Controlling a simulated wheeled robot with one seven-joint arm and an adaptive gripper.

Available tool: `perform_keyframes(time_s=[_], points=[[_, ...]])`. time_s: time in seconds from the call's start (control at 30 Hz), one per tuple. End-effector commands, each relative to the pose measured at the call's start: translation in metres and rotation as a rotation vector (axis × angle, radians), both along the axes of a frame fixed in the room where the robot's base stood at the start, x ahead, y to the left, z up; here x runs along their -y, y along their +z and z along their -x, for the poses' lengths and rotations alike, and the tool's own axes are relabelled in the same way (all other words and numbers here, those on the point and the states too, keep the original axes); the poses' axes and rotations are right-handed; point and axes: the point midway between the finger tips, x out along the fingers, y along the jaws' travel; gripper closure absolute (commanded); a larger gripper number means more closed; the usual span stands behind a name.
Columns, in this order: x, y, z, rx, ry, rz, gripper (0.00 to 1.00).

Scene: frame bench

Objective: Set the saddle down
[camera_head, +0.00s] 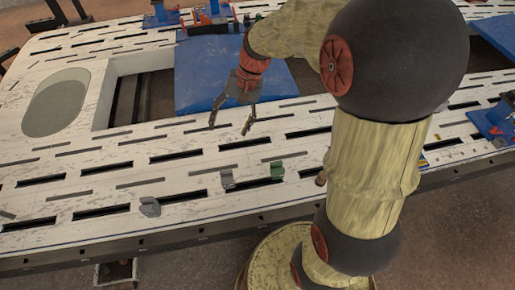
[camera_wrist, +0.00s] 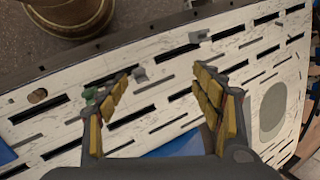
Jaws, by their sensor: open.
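My gripper (camera_head: 229,130) is open above the slotted bench, its two fingers spread and pointing down. It also shows in the wrist view (camera_wrist: 161,72), with nothing between the yellow finger pads. Three small pieces stand on the bench on its near side: a green one (camera_head: 277,170), a grey one (camera_head: 227,179) and another grey one (camera_head: 150,207). The wrist view shows the green piece (camera_wrist: 90,95) close to the left finger and the grey pieces (camera_wrist: 139,74) (camera_wrist: 197,36) beyond the fingertips. I cannot tell which of these is the saddle.
The pale bench top (camera_head: 110,190) has many dark slots. A rectangular opening (camera_head: 150,95) and an oval recess (camera_head: 56,103) lie at the left. A blue plate (camera_head: 205,75) lies behind my gripper. Blue fixtures (camera_head: 492,122) stand at the right edge. A small brown piece (camera_head: 320,178) sits near my arm.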

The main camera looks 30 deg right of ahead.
Motion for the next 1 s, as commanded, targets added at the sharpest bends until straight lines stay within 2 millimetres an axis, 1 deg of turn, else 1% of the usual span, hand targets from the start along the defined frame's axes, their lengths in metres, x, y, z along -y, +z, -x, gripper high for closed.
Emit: perform_keyframes(time_s=[0.03, 0.1, 0.3, 0.5, 0.6, 0.7, 0.8, 1.0], points=[[-0.005, 0.016, 0.013, 0.041, 0.036, 0.036, 0.34], [-0.009, 0.032, 0.031, 0.088, 0.083, 0.086, 0.34], [-0.017, 0.069, 0.084, 0.235, 0.216, 0.230, 0.34], [-0.018, 0.093, 0.135, 0.385, 0.337, 0.368, 0.34], [-0.016, 0.099, 0.156, 0.453, 0.386, 0.429, 0.34], [-0.014, 0.102, 0.171, 0.504, 0.422, 0.474, 0.34], [-0.012, 0.104, 0.180, 0.538, 0.445, 0.505, 0.34], [-0.011, 0.104, 0.185, 0.555, 0.459, 0.523, 0.34]])
